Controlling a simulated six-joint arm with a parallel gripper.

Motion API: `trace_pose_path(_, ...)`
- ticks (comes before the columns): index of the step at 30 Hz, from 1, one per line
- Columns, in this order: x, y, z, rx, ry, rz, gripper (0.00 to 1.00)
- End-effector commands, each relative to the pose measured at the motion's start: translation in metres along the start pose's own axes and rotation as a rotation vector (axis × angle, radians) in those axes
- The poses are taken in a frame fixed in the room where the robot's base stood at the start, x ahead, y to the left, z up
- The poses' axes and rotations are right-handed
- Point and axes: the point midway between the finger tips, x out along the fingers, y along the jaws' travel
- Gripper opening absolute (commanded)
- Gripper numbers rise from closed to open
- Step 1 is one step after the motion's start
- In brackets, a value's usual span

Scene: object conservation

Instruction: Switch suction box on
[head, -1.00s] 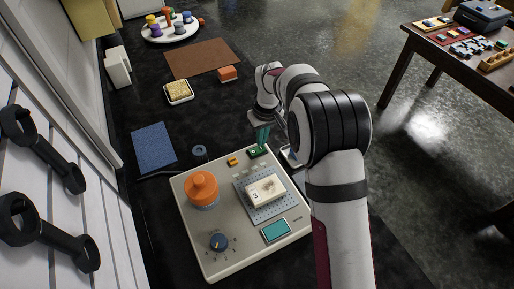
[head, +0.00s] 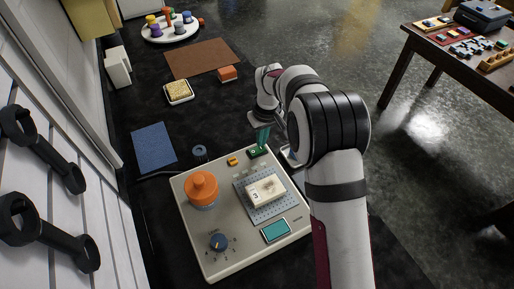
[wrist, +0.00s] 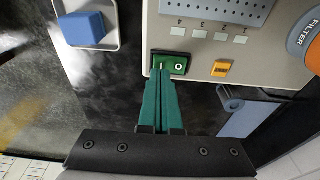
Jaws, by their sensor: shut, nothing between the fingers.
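The suction box (head: 225,252) is a pale grey unit on the dark bench. Its green rocker switch (head: 256,153) sits near the back edge, and it also shows in the wrist view (wrist: 179,67) with a white round mark on its right part. My gripper (head: 261,142) is shut and empty, pointing down at the switch. In the wrist view, its teal fingertips (wrist: 164,78) cover part of the switch's left half. I cannot tell whether they touch it.
A blue cloth (head: 153,146) lies to the left.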

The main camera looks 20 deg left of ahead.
Motion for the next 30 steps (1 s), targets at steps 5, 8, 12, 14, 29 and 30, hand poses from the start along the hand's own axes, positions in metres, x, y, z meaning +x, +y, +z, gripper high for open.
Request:
trace_pose_path(5,0.003,0.0,0.001,0.0,-0.001,0.0,0.0)
trace_pose_path(8,0.004,0.0,0.001,0.001,-0.001,-0.001,0.0)
trace_pose_path(12,0.007,0.0,0.001,0.001,-0.001,-0.001,0.0)
trace_pose_path(14,0.007,0.0,0.001,0.001,-0.001,-0.001,0.0)
trace_pose_path(29,0.012,0.0,0.002,0.001,0.0,0.0,0.0)
trace_pose_path(30,0.01,0.0,0.001,0.0,0.001,0.0,0.0)
